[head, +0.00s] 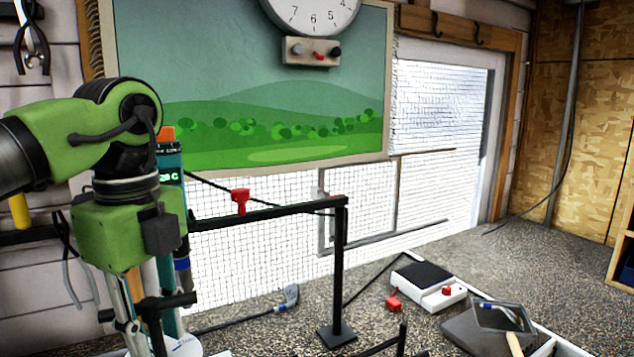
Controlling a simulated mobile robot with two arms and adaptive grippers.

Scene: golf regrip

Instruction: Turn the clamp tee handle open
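A black tee-shaped handle (178,300) stands at the lower left of the head view, with a crossbar and an upright stem. I take it for the clamp tee handle. My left gripper (143,318) points down from the green wrist right at the handle. Its silver fingers show behind and beside the black bar, and the handle partly covers them. I cannot tell whether they touch it or grip it. The clamp's body is not clear, as the picture's lower edge cuts it off. My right gripper is not in view.
A black stand (338,265) carries a horizontal bar with a red piece (240,198). A golf club head (290,295) lies behind it. To the right are a white device (430,288), a red block (394,303) and a dark tray (472,330). A teal device (170,165) stands behind my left wrist.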

